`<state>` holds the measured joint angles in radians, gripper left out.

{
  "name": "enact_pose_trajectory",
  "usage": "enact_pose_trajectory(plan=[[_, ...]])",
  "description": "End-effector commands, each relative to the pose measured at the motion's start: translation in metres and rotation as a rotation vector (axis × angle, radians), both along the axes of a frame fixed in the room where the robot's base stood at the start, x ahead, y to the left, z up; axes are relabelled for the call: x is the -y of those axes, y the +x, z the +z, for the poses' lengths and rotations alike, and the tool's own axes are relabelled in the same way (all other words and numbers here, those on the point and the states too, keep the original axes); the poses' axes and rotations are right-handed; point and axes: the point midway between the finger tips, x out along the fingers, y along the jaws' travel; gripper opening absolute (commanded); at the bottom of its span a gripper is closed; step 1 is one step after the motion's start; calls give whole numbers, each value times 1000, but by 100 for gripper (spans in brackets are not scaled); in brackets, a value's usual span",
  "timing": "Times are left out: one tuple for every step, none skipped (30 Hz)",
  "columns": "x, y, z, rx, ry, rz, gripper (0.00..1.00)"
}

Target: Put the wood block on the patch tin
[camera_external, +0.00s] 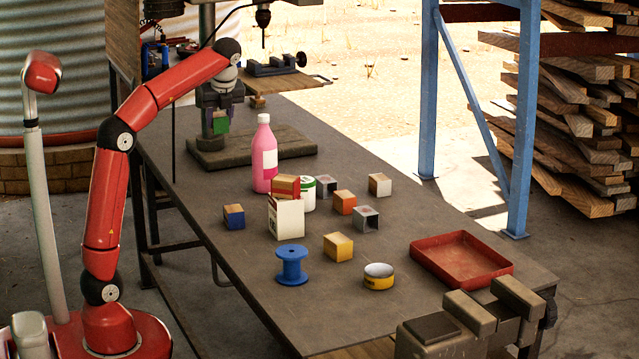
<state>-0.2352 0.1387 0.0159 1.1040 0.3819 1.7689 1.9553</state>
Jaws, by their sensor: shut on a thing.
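My gripper (220,112) is at the far end of the bench, raised in front of the drill press column. It is shut on a small block with a green face (221,125), held above the press's base plate. The green block looks like the wood block, but it is small and partly covered by the fingers. The patch tin looks to be the low, round yellow tin (379,277) near the front of the bench. It stands upright, with nothing on it, well away from my gripper.
Several painted blocks, including a yellow one (338,247), stand mid-bench. A pink bottle (264,158), white carton (286,218) and blue spool (291,265) stand between my gripper and the tin. A red tray (462,258) lies right of the tin; a vice (470,318) is in front.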

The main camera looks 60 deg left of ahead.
Motion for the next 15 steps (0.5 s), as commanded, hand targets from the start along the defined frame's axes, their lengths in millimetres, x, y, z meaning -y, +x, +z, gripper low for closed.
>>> enact_pose_trajectory(plan=[[0,0,2,1,0,0,15],[0,0,3,0,0,0,15],[0,0,3,0,0,0,15],[0,0,3,0,0,0,15],[1,1,3,0,0,-3,15],[2,3,3,-1,0,-12,15],[5,6,2,0,0,-24,15],[8,10,1,-1,-1,-41,15],[14,17,0,-1,-1,-73,15],[20,23,-1,0,-1,-103,15],[27,31,-3,0,0,-139,15],[38,43,-6,-2,0,-194,15],[48,52,-8,-2,0,-242,15],[59,62,-10,-1,0,-293,15],[76,76,-14,-3,-1,-366,15]])
